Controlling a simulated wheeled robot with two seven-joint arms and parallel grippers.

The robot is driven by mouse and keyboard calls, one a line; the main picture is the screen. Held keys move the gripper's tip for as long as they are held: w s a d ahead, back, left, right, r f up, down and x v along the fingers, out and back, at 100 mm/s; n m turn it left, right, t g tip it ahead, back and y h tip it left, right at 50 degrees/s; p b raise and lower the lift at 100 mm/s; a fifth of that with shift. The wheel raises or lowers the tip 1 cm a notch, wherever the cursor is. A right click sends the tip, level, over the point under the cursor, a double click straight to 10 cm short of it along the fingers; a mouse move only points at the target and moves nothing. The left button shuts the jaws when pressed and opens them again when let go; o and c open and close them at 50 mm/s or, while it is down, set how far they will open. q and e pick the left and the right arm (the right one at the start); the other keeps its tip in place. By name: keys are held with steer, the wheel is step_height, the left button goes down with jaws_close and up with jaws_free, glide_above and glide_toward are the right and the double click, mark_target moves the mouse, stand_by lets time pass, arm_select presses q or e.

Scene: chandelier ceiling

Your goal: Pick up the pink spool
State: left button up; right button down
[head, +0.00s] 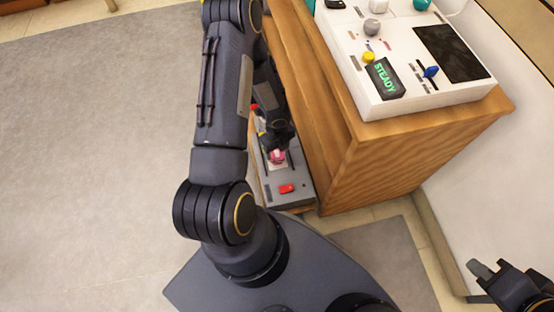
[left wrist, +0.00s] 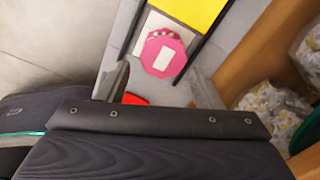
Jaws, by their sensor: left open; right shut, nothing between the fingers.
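The pink spool (head: 277,157) sits on a white square patch on the grey panel (head: 298,200) at the side of the wooden cabinet. In the left wrist view the spool (left wrist: 163,53) is a pink octagonal piece with a white rectangle on its face. My left gripper (head: 278,148) is just over the spool and partly hides it in the head view. Its open fingers (left wrist: 160,70) show on either side below the spool in the left wrist view, and I cannot tell whether they touch it. My right gripper (head: 482,268) is shut and empty at the lower right.
A red piece (head: 287,188) lies on the grey panel near the spool, and a yellow panel (left wrist: 188,10) is beyond it. The wooden cabinet (head: 390,160) stands close on the right, with a white console (head: 405,60) on top. The floor at left is clear.

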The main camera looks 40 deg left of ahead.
mark_target(277, 153)
arm_select(q)
steer(key=f+b, duration=0.1)
steer(key=f, duration=0.1)
steer(key=f+b, duration=0.1)
steer(key=f, duration=0.1)
steer(key=f+b, duration=0.1)
steer(key=f, duration=0.1)
steer(key=shift+w+a+f, duration=0.2)
steer(key=shift+w+f, duration=0.05)
steer(key=shift+r, duration=0.1)
steer(key=c, duration=0.9)
